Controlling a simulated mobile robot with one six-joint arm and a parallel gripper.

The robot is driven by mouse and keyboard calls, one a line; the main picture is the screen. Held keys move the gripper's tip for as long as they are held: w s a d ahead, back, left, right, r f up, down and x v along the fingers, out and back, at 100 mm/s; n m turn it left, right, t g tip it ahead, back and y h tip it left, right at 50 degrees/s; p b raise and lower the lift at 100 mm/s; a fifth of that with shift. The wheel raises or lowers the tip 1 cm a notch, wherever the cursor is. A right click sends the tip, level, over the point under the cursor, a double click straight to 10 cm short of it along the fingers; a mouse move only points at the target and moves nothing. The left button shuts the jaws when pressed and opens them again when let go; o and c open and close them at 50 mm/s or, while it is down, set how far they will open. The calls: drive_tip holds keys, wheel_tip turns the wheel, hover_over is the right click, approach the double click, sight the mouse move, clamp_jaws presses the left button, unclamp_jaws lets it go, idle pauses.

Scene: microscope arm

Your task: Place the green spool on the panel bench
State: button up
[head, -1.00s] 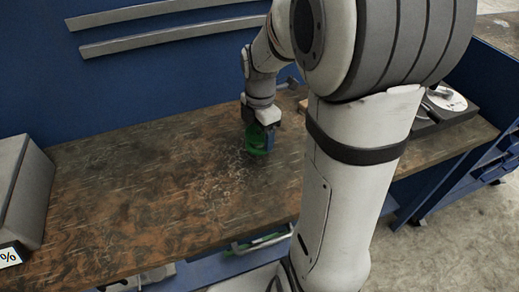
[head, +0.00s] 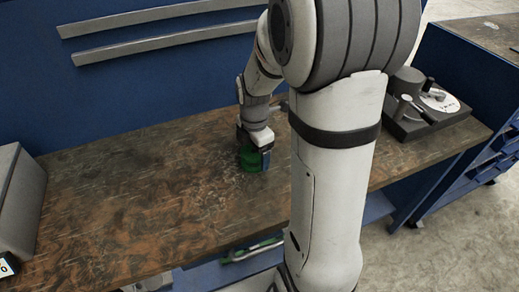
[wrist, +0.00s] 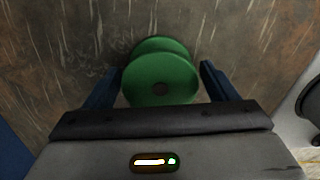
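The green spool (wrist: 160,80) is between the two blue fingers of my gripper (wrist: 160,68) in the wrist view. A thin gap shows between the spool and the finger on each side, so the gripper looks open around it. In the head view the spool (head: 249,158) is low at the wooden top of the panel bench (head: 150,190) and appears to rest on it, partly covered by my gripper (head: 255,150). Its contact with the top is hard to see.
A grey box (head: 20,200) stands at the bench's left end. A dark device with a white disc (head: 425,105) stands at the right end. A blue panel with grey rails (head: 170,42) rises behind. The bench top left of the spool is clear.

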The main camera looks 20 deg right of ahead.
drive_tip(key=shift+o, duration=0.8)
drive_tip(key=shift+r, duration=0.3)
wheel_tip(320, 180, up, 11)
drive_tip(key=p, duration=0.1)
drive_tip(key=s+a+m+t, duration=0.1)
drive_tip(key=s+a+m, duration=0.1)
drive_tip(key=s+m, duration=0.5)
drive_tip(key=s+a+m+t, duration=0.1)
drive_tip(key=s+a+m, duration=0.1)
drive_tip(key=s+m, duration=0.5)
drive_tip(key=m, duration=0.6)
drive_tip(key=shift+a, duration=0.25)
